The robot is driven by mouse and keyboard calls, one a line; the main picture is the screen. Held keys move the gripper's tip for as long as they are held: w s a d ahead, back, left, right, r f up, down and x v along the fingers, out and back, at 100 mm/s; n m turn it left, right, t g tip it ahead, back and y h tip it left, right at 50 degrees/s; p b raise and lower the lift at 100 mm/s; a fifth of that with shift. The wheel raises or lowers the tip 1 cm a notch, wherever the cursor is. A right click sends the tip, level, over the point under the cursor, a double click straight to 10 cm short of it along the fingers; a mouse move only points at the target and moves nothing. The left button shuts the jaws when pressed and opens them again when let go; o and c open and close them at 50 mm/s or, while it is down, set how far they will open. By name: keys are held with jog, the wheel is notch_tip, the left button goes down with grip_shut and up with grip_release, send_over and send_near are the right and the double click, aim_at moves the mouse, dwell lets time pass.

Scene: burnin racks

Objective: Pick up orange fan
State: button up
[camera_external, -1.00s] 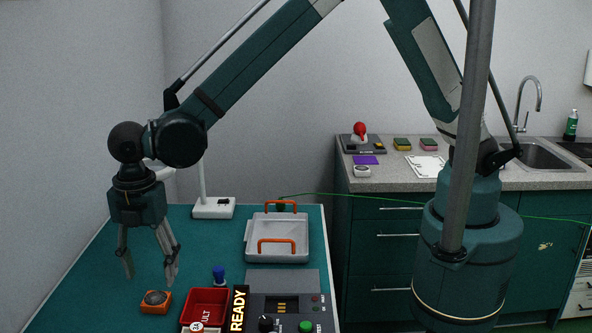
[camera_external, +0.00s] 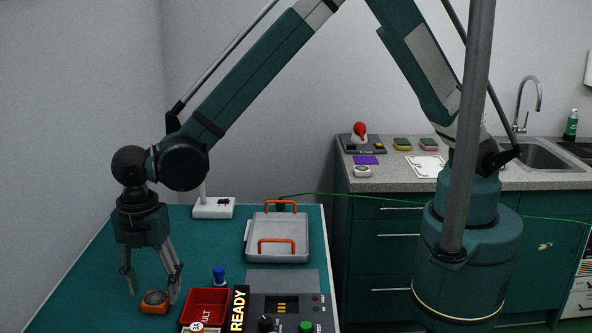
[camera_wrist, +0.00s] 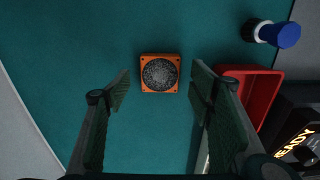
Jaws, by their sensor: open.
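The orange fan (camera_external: 154,303) is a small square orange frame with a dark round grille, lying flat on the teal table (camera_external: 85,285). In the wrist view the orange fan (camera_wrist: 160,73) lies ahead of the fingertips, roughly midway between them. My gripper (camera_external: 153,294) points down, open and empty, with its fingers spread to either side of the fan in the external view. I cannot tell whether the fingertips touch the table.
A red bin (camera_external: 206,303) stands close to the right of the fan, with a blue-capped item (camera_external: 219,275) behind it. A test box with a READY sign (camera_external: 239,308) is further right. A grey tray with orange handles (camera_external: 277,228) lies behind. The table left of the fan is clear.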

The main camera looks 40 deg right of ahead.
aim_at(154, 301)
jog(key=shift+f, duration=1.35)
jog(key=c, duration=1)
